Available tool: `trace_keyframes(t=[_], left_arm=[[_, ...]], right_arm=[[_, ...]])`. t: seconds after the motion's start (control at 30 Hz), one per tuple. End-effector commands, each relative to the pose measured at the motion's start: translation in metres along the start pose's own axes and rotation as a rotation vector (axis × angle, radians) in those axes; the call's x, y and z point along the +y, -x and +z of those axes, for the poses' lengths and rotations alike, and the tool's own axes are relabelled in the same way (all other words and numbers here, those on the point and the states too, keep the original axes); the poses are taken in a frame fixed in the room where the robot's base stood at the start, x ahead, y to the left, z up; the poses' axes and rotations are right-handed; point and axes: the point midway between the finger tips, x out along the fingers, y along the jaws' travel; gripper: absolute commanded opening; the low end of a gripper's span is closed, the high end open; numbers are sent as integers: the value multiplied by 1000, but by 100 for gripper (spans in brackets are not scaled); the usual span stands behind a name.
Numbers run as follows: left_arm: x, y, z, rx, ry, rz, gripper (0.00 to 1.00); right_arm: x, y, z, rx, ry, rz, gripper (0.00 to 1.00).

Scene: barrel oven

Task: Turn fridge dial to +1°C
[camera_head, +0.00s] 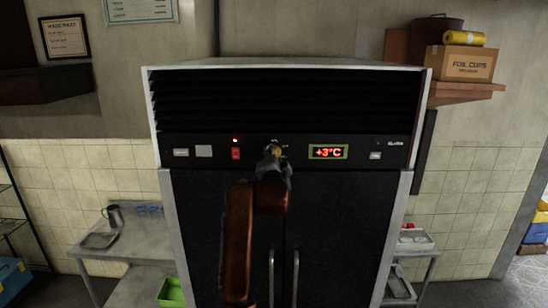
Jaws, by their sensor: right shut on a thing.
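The fridge (230,220) stands tall and dark in the middle, with a control strip (380,144) below its black vents. The display (328,152) on the strip reads +3°C in red. My right gripper (275,154) is at the strip, left of the display, shut on the fridge dial (276,148). The gripper and my arm hide most of the dial, so its pointer cannot be made out. A red switch (236,153) with a small lit red lamp above it sits left of the dial. My left gripper is not in view.
Two upright door handles (295,275) are below the strip. A metal table (140,240) with a mug and tray stands at left, a green crate (171,293) low beside the fridge. A shelf (465,91) with a cardboard box (461,63) is at upper right.

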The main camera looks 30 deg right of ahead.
Motion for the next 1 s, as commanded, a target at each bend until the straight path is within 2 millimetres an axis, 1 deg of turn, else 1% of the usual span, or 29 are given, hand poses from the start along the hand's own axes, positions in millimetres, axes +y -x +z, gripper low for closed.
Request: trace_keyframes(t=[0.3,0.33,0.57,0.87,0.97,1.0], left_arm=[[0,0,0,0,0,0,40],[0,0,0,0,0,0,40],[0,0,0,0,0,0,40],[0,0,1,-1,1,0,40],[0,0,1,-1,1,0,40],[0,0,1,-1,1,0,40]], right_arm=[[0,0,0,0,-4,0,5],[0,0,0,0,-4,0,30],[0,0,0,0,-3,0,46],[0,1,0,0,-2,0,47],[0,8,0,1,-2,-1,47],[-1,14,0,2,-3,-2,47]])
